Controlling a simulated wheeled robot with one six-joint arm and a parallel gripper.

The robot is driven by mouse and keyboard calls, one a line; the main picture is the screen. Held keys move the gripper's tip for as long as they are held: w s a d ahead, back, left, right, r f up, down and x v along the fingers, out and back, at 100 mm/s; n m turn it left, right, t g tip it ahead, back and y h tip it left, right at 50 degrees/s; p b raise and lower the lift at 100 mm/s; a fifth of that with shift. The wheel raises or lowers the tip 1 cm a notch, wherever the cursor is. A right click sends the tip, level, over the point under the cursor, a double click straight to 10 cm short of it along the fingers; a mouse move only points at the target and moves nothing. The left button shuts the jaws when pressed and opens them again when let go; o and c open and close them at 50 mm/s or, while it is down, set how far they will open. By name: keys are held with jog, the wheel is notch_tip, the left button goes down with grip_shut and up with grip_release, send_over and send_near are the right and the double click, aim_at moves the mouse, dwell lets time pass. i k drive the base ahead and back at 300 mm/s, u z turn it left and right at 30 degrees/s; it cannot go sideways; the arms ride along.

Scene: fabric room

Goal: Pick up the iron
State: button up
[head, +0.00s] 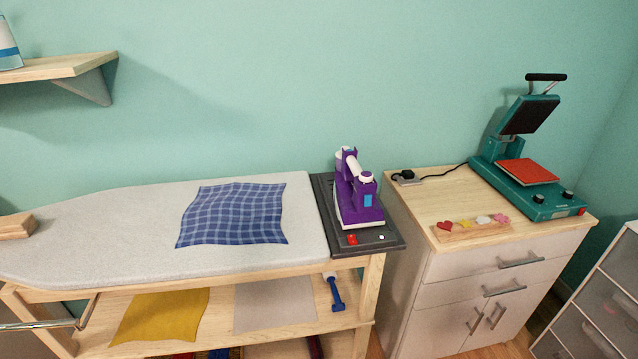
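The iron (357,196) is purple with a white handle and a pale soleplate. It stands on a dark rest plate (326,197) at the right end of the ironing board (90,226). The plate has a red switch and a small white knob at its front. Nothing touches the iron's handle from above. My gripper does not show in the head view.
A blue checked cloth (234,213) lies on the board. A wooden block (14,226) sits at its left end. Right of the board is a cabinet (420,188) carrying a teal heat press (530,170). A wall shelf (60,68) juts out upper left.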

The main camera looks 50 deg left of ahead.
aim_at(349, 191)
jog(key=u, duration=0.65)
jog(key=i, duration=0.9)
jog(key=u, duration=0.65)
